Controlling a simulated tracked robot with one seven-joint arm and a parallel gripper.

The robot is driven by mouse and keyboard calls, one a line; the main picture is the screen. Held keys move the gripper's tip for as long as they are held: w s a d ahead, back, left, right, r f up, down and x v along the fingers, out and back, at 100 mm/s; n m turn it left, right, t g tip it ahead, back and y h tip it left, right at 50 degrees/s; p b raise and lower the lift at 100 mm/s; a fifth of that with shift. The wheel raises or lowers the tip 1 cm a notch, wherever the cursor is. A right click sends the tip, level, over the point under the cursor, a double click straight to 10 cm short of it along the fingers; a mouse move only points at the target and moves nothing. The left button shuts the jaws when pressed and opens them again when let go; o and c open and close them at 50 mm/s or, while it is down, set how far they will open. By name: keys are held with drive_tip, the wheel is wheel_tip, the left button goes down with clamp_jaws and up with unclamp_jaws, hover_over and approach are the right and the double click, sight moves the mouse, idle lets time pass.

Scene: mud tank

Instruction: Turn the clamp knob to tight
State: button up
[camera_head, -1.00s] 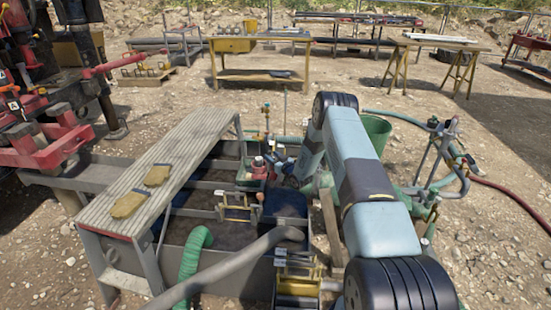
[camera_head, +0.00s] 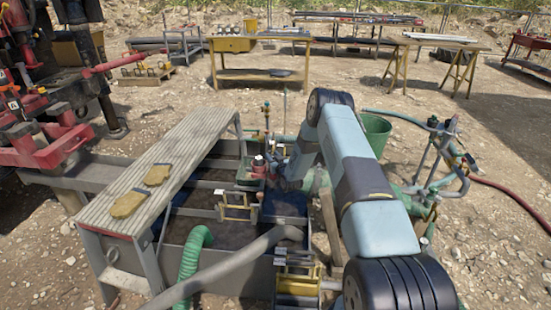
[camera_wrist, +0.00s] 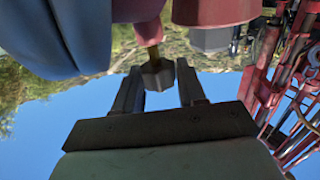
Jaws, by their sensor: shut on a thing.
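The gripper is shut on this knob near the fingertips. Large pink-red and blue rounded parts lie close above it in this view. In the head view my arm reaches over the right side of the mud tank (camera_head: 262,262). My gripper is hard to make out there, and the knob in its grip cannot be told apart. Whether the clamp is tight cannot be read.
A plank walkway (camera_head: 185,150) with two tan gloves (camera_head: 127,204) runs along the tank's left. A grey hose (camera_head: 225,265) and a green hose (camera_head: 193,248) enter the tank. A green bucket (camera_head: 377,134) and a pipe stand (camera_head: 440,150) are right of my arm.

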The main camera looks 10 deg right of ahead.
drive_tip(key=m+h, duration=0.2)
drive_tip(key=h, duration=0.2)
drive_tip(key=m+h, duration=0.3)
drive_tip(key=h, duration=0.1)
drive_tip(key=shift+w+a, duration=0.1)
drive_tip(key=shift+a, duration=0.1)
drive_tip(key=m+g+h, duration=0.1)
drive_tip(key=h, duration=0.1)
drive_tip(key=m+g+h, duration=0.1)
drive_tip(key=m+h, duration=0.1)
drive_tip(key=m+g+h, duration=0.1)
drive_tip(key=m+h, duration=0.1)
drive_tip(key=h, duration=0.1)
drive_tip(key=shift+d+g, duration=0.25)
drive_tip(key=shift+g, duration=0.15)
drive_tip(key=shift+d+m+g+h, duration=0.2)
drive_tip(key=shift+m+g+h, duration=0.2)
drive_tip(key=shift+m+h, duration=0.1)
drive_tip(key=o, duration=0.9)
drive_tip(key=shift+a, duration=0.15)
drive_tip(key=shift+a, duration=0.1)
